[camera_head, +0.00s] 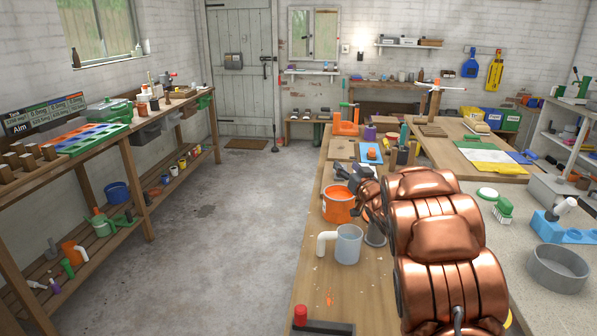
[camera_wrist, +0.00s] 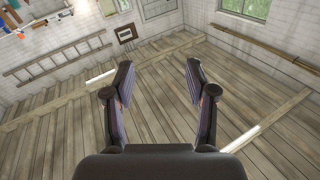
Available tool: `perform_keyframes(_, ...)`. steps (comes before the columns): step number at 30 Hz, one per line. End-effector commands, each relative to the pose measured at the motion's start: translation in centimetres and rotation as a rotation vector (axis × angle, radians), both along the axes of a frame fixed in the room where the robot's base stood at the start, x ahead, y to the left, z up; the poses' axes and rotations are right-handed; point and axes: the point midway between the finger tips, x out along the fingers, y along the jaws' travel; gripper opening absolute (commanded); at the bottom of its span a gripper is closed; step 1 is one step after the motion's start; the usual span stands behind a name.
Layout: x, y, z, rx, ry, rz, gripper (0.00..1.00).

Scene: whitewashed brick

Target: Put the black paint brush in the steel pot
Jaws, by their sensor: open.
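A round grey metal pot (camera_head: 558,270), which looks like the steel pot, stands open at the top on the grey worktop at the lower right of the head view. I cannot make out a black paint brush for certain in either view. My gripper (camera_head: 348,172) is in the head view above the wooden bench, near the orange bucket, partly hidden by my copper-coloured arm. In the wrist view my gripper (camera_wrist: 160,88) is open, its two dark fingers wide apart with nothing between them.
An orange bucket (camera_head: 338,205), a clear mug with a white handle (camera_head: 348,246) and a red-and-black item (camera_head: 318,322) are on the bench. A blue block (camera_head: 562,230) is behind the pot. My arm hides part of the bench.

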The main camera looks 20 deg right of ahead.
Motion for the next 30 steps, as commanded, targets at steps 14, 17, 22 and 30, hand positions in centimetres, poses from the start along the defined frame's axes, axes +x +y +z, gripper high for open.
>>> perform_keyframes(14,1.2,7.8,0.2,0.01,-0.001,0.022,0.56)
perform_keyframes(17,1.2,9.4,0.2,0.01,-0.003,0.025,0.56)
perform_keyframes(22,1.3,12.0,0.5,0.013,-0.006,0.026,0.56)
perform_keyframes(30,1.0,15.0,0.7,0.018,-0.009,0.025,0.56)
